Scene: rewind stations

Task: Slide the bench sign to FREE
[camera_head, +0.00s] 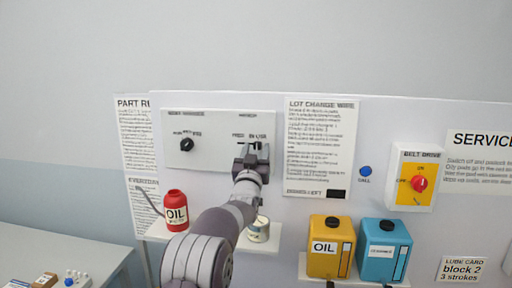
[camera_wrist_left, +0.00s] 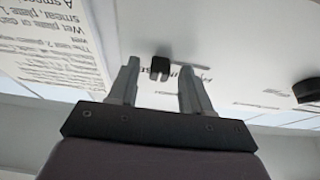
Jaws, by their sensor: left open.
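A pale panel (camera_head: 215,121) on the upright board carries a black round knob (camera_head: 187,144) at left and a sign at right. The sign's small lettering (camera_head: 239,136) seems to read FREE at left and IN USE at right, partly covered by my gripper. My left gripper (camera_head: 251,152) is open in front of the sign. In the left wrist view, a small black tab (camera_wrist_left: 160,68) shows between the spread fingers of my left gripper (camera_wrist_left: 160,82). I cannot tell whether a finger touches it. My right gripper is not in view.
Yellow (camera_head: 331,252) and blue (camera_head: 384,255) containers stand to the right. A yellow switch box (camera_head: 415,187) with a red knob is farther right. A bench (camera_head: 60,248) is at left.

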